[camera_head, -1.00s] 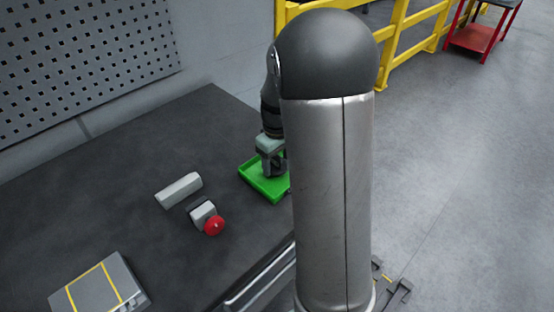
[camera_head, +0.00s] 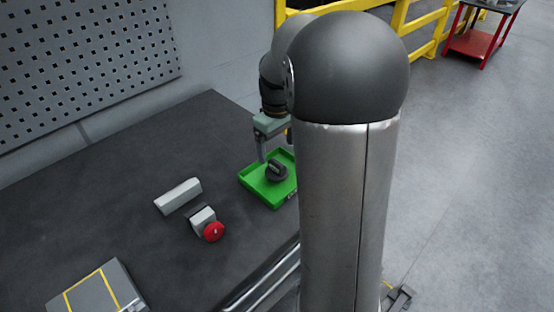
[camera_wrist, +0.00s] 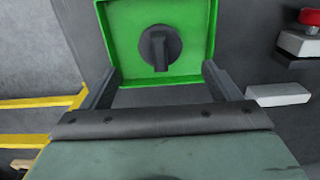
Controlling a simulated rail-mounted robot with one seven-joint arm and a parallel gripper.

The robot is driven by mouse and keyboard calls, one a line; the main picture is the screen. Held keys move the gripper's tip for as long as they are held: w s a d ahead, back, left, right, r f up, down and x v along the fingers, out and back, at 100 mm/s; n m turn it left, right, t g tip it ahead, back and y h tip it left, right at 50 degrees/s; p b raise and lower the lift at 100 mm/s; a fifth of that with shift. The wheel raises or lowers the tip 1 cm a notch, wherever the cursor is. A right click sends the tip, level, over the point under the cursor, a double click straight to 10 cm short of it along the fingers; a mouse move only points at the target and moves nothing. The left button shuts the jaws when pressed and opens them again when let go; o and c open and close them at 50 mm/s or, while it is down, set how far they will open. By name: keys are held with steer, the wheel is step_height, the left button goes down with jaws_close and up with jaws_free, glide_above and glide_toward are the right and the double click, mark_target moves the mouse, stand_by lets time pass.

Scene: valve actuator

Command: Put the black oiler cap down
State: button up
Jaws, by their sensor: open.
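The black oiler cap (camera_head: 277,171) is a round black disc with a raised grip bar. It lies in the green tray (camera_head: 257,190) on the dark workbench. The wrist view also shows the cap (camera_wrist: 159,48) resting inside the green tray (camera_wrist: 113,20), apart from the walls. My gripper (camera_head: 268,152) is above the tray, clear of the cap. In the wrist view my gripper (camera_wrist: 160,80) has its two fingers wide apart with nothing between them. In the head view my arm hides the right part of the tray.
A light grey block (camera_head: 178,196) and a red-buttoned box (camera_head: 207,223) are on the workbench (camera_head: 110,200) left of the tray. A grey plate with yellow stripes (camera_head: 97,290) lies at the front left. A perforated panel (camera_head: 80,60) stands behind. Yellow railing (camera_head: 425,50) is beyond.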

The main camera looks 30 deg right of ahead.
mark_target(277, 162)
steer(key=s+a+r+m, duration=0.2)
steer(key=s+a+r, duration=0.1)
steer(key=s+a, duration=0.75)
steer(key=s+a+f, duration=0.2)
steer(key=s, duration=0.3)
steer(key=s+a+f+m, duration=0.1)
steer(key=s+f, duration=0.2)
steer(key=s, duration=0.2)
steer(key=shift+s+a, duration=0.3)
steer(key=shift+a, duration=0.05)
